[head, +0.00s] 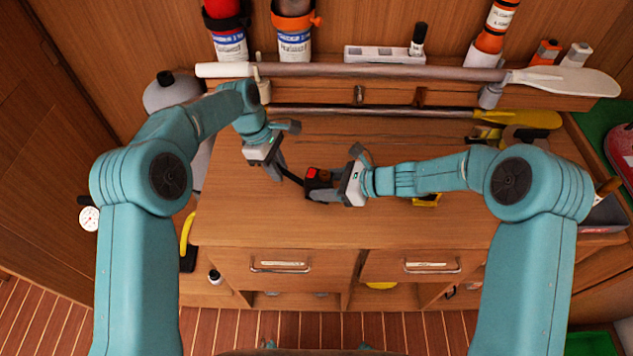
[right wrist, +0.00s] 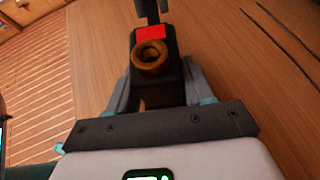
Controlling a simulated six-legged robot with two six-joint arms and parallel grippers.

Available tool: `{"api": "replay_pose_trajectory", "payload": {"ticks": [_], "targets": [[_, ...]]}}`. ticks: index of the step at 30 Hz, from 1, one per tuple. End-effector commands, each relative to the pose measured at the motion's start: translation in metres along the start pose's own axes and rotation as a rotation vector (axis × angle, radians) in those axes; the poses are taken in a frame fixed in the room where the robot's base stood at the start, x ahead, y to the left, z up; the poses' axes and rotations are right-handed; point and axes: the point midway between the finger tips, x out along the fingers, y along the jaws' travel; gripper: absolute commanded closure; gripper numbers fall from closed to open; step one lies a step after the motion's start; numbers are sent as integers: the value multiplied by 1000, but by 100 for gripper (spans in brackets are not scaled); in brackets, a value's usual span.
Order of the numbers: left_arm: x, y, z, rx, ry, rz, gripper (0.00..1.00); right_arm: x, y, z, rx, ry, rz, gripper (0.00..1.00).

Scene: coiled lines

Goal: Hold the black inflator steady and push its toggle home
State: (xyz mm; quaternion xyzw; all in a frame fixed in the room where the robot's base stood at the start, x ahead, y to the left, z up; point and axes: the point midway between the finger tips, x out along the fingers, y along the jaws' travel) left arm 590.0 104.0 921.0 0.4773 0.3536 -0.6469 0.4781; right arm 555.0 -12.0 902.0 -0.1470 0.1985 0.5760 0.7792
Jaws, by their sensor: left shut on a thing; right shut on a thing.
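The black inflator (head: 322,177) is above the middle of the wooden bench, with a red patch on top. In the right wrist view the inflator (right wrist: 171,84) shows its red patch and a brass-coloured ring. My right gripper (head: 332,188) is shut on the inflator from the right; its fingers flank the body in the wrist view. My left gripper (head: 280,174) is shut on the end of a thin dark piece, which I take for the toggle (head: 292,178), running to the inflator's left side. Dark parts rise beyond the red patch in the wrist view; I cannot tell exactly what they are.
Yellow items sit at the right, partly behind my right arm. Drawers (head: 280,265) are below the front edge. The front bench top is clear.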

Motion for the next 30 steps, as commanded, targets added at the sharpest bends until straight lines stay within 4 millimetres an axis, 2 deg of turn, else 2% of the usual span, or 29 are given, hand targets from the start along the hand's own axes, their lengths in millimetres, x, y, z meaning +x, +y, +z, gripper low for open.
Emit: {"api": "replay_pose_trajectory", "payload": {"ticks": [6,17,30], "targets": [[-7,0,9,1,-2,0,91,1,1,-2,2,3,1,73],[-8,0,11,0,-2,0,92,1,1,-2,2,3,1,73],[-14,0,22,1,-3,1,91,1,1,-2,2,3,1,73]]}}
